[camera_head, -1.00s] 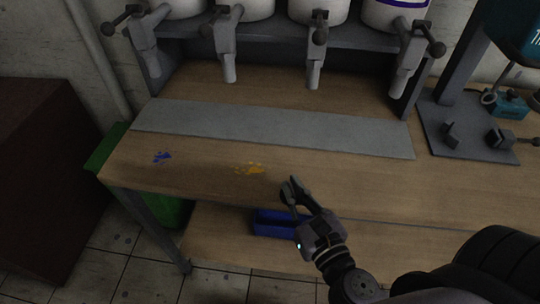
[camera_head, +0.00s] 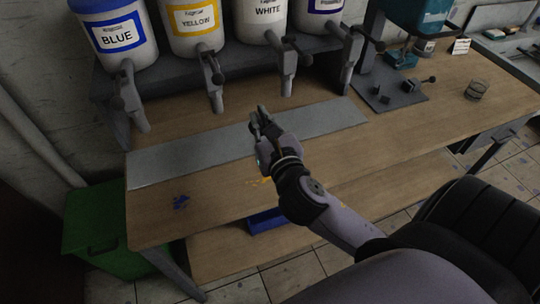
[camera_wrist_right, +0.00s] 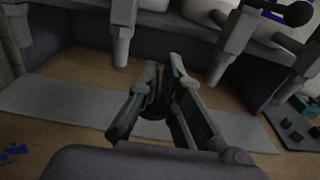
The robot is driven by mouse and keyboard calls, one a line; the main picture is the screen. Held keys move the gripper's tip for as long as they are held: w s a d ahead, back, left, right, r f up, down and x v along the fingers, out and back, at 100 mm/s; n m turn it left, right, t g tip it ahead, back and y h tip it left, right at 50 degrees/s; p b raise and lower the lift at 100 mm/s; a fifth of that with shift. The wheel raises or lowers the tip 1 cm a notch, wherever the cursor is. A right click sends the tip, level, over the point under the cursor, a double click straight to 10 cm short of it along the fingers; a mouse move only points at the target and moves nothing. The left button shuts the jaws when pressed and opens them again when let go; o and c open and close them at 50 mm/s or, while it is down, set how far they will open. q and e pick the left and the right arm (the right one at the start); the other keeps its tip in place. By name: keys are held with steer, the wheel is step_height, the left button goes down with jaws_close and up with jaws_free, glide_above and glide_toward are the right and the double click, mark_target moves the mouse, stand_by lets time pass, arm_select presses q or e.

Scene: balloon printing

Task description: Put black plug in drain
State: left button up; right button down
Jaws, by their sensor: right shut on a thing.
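My right gripper (camera_head: 261,117) is over the grey strip on the bench, below the dispenser spouts. In the right wrist view (camera_wrist_right: 164,72) its fingers are closed around a small dark thing, which looks like the black plug (camera_wrist_right: 152,101). The fingers hide most of it. Metal spouts with dark-knobbed handles hang from the paint buckets. One spout (camera_wrist_right: 122,46) is left of the fingers and another (camera_wrist_right: 219,62) is right of them, both apart from the gripper. I cannot make out a separate drain opening. My left gripper is out of view.
Buckets labelled blue (camera_head: 117,34), yellow (camera_head: 192,24) and white (camera_head: 264,14) stand on the rack. The grey strip (camera_head: 180,163) lies on the wooden bench. A green bin (camera_head: 92,232) stands at left; a press base (camera_head: 391,94) is at right.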

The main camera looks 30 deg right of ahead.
steer(key=shift+w+d+f+b, duration=0.1)
steer(key=shift+d+f+b, duration=0.1)
steer(key=shift+f, duration=0.35)
steer(key=shift+w+d+f+b, duration=0.1)
steer(key=shift+f+b, duration=0.1)
steer(key=shift+f, duration=0.3)
steer(key=b, duration=0.4)
glide_above(262, 179)
step_height(262, 179, down, 12)
steer(key=shift+d+f, duration=0.1)
step_height(262, 179, down, 5)
steer(key=shift+r+b, duration=0.1)
steer(key=shift+b, duration=0.95)
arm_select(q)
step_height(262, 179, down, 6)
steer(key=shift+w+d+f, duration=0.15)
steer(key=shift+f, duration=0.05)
arm_select(e)
steer(key=shift+f, duration=0.2)
steer(key=shift+f, duration=0.15)
steer(key=c, duration=1.8)
jaws_free()
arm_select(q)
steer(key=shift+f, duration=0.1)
arm_select(e)
steer(key=shift+o, duration=0.2)
